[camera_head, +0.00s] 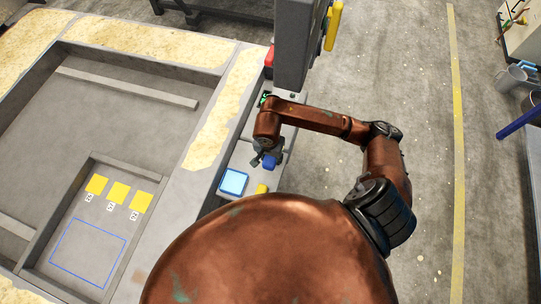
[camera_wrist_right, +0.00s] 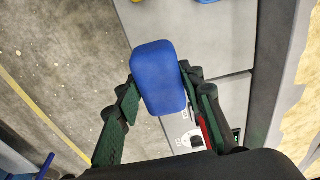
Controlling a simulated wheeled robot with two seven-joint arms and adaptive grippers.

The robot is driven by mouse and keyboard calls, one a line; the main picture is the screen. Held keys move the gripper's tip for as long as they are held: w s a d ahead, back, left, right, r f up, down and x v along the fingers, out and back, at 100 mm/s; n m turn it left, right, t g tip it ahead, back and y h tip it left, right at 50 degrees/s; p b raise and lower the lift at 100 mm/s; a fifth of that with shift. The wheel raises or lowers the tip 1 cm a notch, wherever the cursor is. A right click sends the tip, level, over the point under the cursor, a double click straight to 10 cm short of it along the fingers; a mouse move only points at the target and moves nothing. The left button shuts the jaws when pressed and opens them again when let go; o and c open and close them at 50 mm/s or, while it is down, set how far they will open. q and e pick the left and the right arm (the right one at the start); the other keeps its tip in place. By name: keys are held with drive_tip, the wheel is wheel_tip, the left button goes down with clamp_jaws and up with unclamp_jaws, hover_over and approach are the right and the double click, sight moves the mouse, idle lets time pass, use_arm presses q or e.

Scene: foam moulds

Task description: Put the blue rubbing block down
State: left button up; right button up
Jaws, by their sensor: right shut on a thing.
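The blue rubbing block (camera_wrist_right: 160,78) is held between the two dark green fingers of my right gripper (camera_wrist_right: 162,98) in the right wrist view. In the head view, the block (camera_head: 269,163) shows as a small blue shape at the tip of my right gripper (camera_head: 262,159), partly hidden by it. The gripper is over the narrow grey bench top (camera_head: 242,158), to the upper right of a light-blue square pad (camera_head: 233,182). I cannot tell the height of the block above the bench. My left gripper is not in view.
A yellow piece (camera_head: 262,188) lies right of the pad. A tall grey post (camera_head: 293,45) stands behind my right arm. A large grey mould (camera_head: 120,115) with yellow squares and a blue outline fills the left. Open floor (camera_head: 420,180) lies right.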

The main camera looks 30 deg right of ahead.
drive_tip(key=w+f, duration=0.1)
drive_tip(key=w+d+f, duration=0.1)
drive_tip(key=f, duration=0.1)
drive_tip(key=w+d+f, duration=0.1)
drive_tip(key=f, duration=0.1)
drive_tip(key=shift+w+d+f, duration=0.1)
drive_tip(key=shift+w+d, duration=0.05)
drive_tip(key=shift+w, duration=0.1)
drive_tip(key=shift+w+d+f, duration=0.1)
drive_tip(key=shift+w+f, duration=0.05)
drive_tip(key=shift+f, duration=0.8)
drive_tip(key=shift+w+d+f, duration=0.1)
drive_tip(key=shift+f, duration=0.85)
drive_tip(key=shift+f, duration=0.1)
drive_tip(key=o, duration=1.2)
drive_tip(key=r, duration=0.8)
drive_tip(key=s+a+r, duration=0.1)
drive_tip(key=r, duration=0.3)
drive_tip(key=shift+r, duration=0.1)
